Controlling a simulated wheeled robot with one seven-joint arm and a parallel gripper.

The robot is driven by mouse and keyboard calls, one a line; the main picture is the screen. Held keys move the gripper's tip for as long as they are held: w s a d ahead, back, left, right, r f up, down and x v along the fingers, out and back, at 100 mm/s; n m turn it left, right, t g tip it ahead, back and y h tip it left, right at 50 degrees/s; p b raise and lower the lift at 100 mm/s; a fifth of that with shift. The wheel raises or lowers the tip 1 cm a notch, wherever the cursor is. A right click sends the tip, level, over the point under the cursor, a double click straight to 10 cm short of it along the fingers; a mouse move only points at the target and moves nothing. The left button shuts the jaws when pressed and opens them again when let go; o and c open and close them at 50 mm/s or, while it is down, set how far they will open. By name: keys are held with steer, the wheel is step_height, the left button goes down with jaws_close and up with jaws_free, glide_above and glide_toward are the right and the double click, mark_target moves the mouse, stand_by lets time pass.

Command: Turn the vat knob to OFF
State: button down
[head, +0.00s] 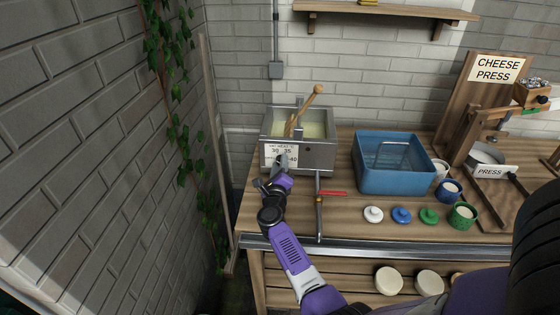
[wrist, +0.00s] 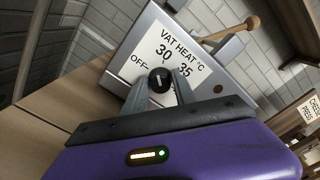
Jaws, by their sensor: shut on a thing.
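The steel vat (head: 318,157) stands on the wooden bench with a wooden paddle (head: 306,108) leaning in its pale contents. Its front bears a white "VAT HEAT °C" label (head: 271,150), which shows OFF, 30 and 35 in the wrist view (wrist: 183,47). The black round vat knob (wrist: 160,80) sits below the numbers; its pale pointer mark looks roughly upright, near the 30 side, but is too small to read exactly. My gripper (wrist: 161,90) is shut on the knob, one finger on each side. In the head view my gripper (head: 281,165) hides the knob.
A red-handled tap (head: 332,193) stands just right of my arm. Right of it are a blue tub (head: 382,180), several small lids (head: 401,215) and cups (head: 462,215), and the cheese press (head: 473,120). An ivy-hung brick wall (head: 90,130) is close on the left.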

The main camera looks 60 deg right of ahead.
steer(key=n+p, duration=0.1)
steer(key=n, duration=0.2)
steer(key=shift+n+p, duration=0.3)
steer(key=shift+p, duration=0.05)
steer(key=shift+f+n+p, duration=0.15)
steer(key=shift+n+p, duration=0.65)
steer(key=shift+n, duration=1.1)
steer(key=c, duration=1)
jaws_free()
steer(key=shift+p+v, duration=0.85)
steer(key=shift+v, duration=3.05)
steer(key=shift+w, duration=0.1)
